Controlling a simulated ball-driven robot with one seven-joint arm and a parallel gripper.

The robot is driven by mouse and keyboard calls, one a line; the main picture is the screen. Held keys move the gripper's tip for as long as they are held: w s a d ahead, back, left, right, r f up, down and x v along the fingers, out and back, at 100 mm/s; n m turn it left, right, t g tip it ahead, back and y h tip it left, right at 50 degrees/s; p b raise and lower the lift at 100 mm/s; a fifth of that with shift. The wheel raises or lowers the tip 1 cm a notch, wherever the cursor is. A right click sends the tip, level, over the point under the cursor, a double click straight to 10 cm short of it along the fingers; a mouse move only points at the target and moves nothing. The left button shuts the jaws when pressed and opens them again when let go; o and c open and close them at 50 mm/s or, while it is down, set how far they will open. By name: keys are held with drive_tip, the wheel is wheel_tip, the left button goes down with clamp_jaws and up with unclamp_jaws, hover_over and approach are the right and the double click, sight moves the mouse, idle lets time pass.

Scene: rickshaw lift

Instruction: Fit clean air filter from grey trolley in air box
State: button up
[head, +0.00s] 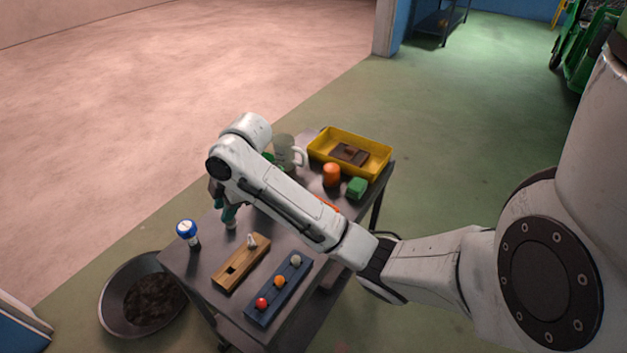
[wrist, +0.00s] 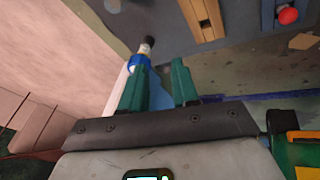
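The grey trolley (head: 190,262) stands below my arm in the head view. I cannot pick out a clean air filter or an air box for certain. My gripper (head: 228,213) points down over the trolley's left part, partly hidden by my arm. In the wrist view, my gripper (wrist: 157,84) has its two green fingers apart, with nothing clearly held between them. A blue-and-white piece with a dark end (wrist: 138,60) shows just beyond the left fingertip. It looks like the blue-topped piece (head: 187,230) near the trolley's left edge.
On the trolley are a wooden block (head: 241,264), a blue rack with coloured balls (head: 278,290), an orange cylinder (head: 331,174), a green block (head: 357,188), a pale mug (head: 285,150) and a yellow tray (head: 375,165). A dark round pan (head: 120,325) lies on the floor. Open floor lies behind.

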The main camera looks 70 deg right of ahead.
drive_tip(key=s+d+f+n+g+h, duration=0.1)
drive_tip(key=s+d+f+n+g, duration=0.25)
drive_tip(key=s+d, duration=1.3)
drive_tip(key=shift+m+g, duration=0.45)
drive_tip(key=f+b, duration=0.2)
drive_tip(key=f, duration=0.1)
drive_tip(key=w+d+f+b, duration=0.1)
drive_tip(key=f+b, duration=0.4)
drive_tip(key=f, duration=0.2)
drive_tip(key=shift+w+d, duration=0.2)
drive_tip(key=shift+w, duration=0.05)
drive_tip(key=shift+r, duration=0.1)
clamp_jaws()
drive_tip(key=shift+r, duration=0.15)
drive_tip(key=shift+r+p, duration=2.95)
drive_tip(key=shift+r, duration=0.45)
